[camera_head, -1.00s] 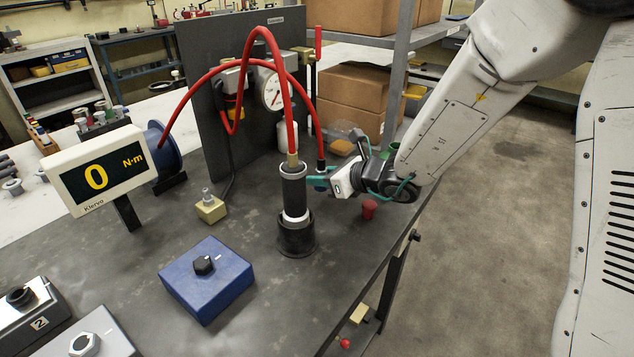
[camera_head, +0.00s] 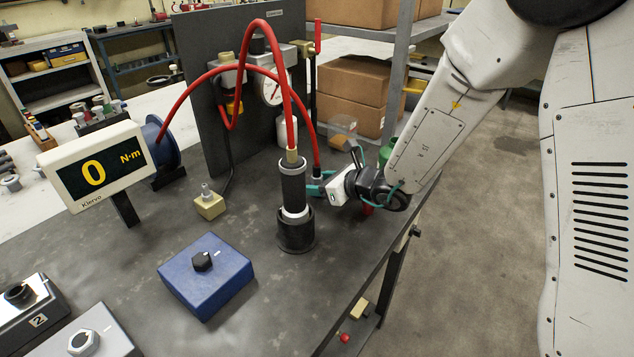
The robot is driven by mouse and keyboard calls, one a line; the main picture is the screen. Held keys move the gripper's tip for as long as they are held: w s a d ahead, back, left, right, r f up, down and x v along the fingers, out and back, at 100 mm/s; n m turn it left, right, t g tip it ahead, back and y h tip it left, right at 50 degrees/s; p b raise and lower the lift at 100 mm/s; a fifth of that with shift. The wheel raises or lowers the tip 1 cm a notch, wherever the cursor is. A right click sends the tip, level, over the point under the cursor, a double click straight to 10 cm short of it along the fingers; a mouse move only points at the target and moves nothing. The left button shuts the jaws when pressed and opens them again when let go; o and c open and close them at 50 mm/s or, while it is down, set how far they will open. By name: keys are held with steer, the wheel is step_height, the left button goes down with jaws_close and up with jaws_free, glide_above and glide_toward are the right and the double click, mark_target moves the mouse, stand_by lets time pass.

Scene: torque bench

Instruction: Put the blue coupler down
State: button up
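The blue coupler (camera_head: 317,181) is at the lower end of a red hose, just right of the upright black tool. It is small and partly covered by my gripper's fingers. My gripper (camera_head: 318,184) has teal fingers, one on each side of the coupler, and appears shut on it. The coupler looks upright and low over the bench top (camera_head: 230,225); I cannot tell whether it touches the surface.
The black tool (camera_head: 293,190) stands in a dark socket close to my gripper. A red cup-like piece (camera_head: 367,209) and a green one (camera_head: 386,152) are beside my wrist. The grey panel with a gauge (camera_head: 272,88) stands behind. The bench's right edge is near.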

steer(key=shift+r, duration=0.1)
steer(key=shift+s+d+r, duration=0.1)
steer(key=shift+d+r, duration=0.05)
steer(key=v, duration=1.1)
steer(key=shift+s+d+r, duration=0.1)
steer(key=shift+s+d, duration=0.1)
steer(key=shift+d, duration=0.05)
steer(key=s+r+n+g, duration=0.4)
steer(key=s+r+n, duration=0.1)
steer(key=s+n, duration=0.35)
steer(key=s+r+n+g, duration=0.3)
steer(key=s+r+n, duration=0.2)
steer(key=s+n, duration=0.35)
steer(key=s+d+r+n+h, duration=0.1)
steer(key=s+d+n+h, duration=0.7)
steer(key=d, duration=0.8)
steer(key=s+h, duration=0.2)
steer(key=s, duration=0.1)
steer(key=shift+s+d+r+n+h, duration=0.15)
steer(key=shift+d+r+n+h, duration=0.05)
steer(key=shift+d+n+h, duration=0.1)
